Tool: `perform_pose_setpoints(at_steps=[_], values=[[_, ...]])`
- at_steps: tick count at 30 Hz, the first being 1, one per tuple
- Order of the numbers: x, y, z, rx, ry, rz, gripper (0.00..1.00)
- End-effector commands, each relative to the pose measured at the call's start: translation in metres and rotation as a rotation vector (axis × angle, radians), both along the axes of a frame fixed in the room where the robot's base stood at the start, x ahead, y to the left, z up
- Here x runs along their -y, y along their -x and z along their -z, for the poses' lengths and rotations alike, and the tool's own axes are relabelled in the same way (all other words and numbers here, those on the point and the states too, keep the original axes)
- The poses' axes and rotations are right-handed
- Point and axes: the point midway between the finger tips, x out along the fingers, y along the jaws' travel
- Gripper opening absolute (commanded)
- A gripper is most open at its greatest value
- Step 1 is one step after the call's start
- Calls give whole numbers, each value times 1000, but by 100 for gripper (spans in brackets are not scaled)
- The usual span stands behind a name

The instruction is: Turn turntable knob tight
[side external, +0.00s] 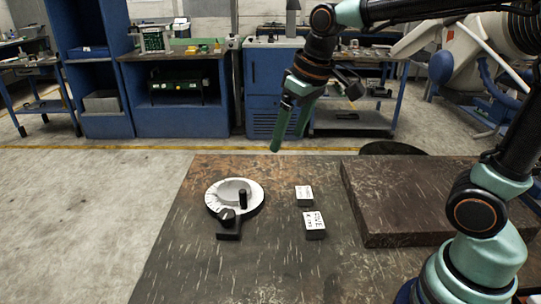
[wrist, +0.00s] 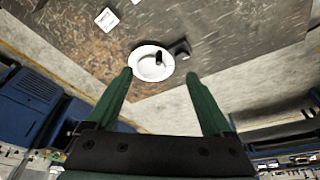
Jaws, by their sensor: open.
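The turntable (side external: 254,194) is a white round dial with dark marks around its rim, at the left part of the table in the side view. A black upright peg (side external: 243,198) stands on it. A black knob (side external: 227,215) sits at its front edge on a dark block (side external: 229,233). In the wrist view the turntable (wrist: 147,72) lies beyond my fingertips, with the knob (wrist: 181,47) beside it. My gripper (side external: 290,143) is open and empty, in the air above the table's far edge. Its two green fingers also show apart in the wrist view (wrist: 160,76).
Two small dark blocks with white labelled tops, one farther (side external: 304,192) and one nearer (side external: 314,221), stand right of the turntable. A raised dark slab (side external: 400,236) fills the table's right side. The table (side external: 185,265) is bare at the front left.

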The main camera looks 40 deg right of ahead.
Motion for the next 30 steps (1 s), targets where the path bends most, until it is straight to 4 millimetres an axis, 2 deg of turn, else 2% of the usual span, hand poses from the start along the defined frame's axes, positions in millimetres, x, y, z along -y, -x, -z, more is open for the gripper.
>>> perform_pose_setpoints(at_steps=[1, 8, 15, 21, 26, 30], values=[[-7, -13, 4, -29, 5, -19, 85], [-37, -61, 26, -139, 24, -94, 85], [-69, -100, 66, -243, 47, -169, 85], [-85, -114, 90, -291, 59, -202, 85], [-89, -117, 98, -302, 62, -210, 85], [-88, -116, 113, -304, 62, -210, 85]])
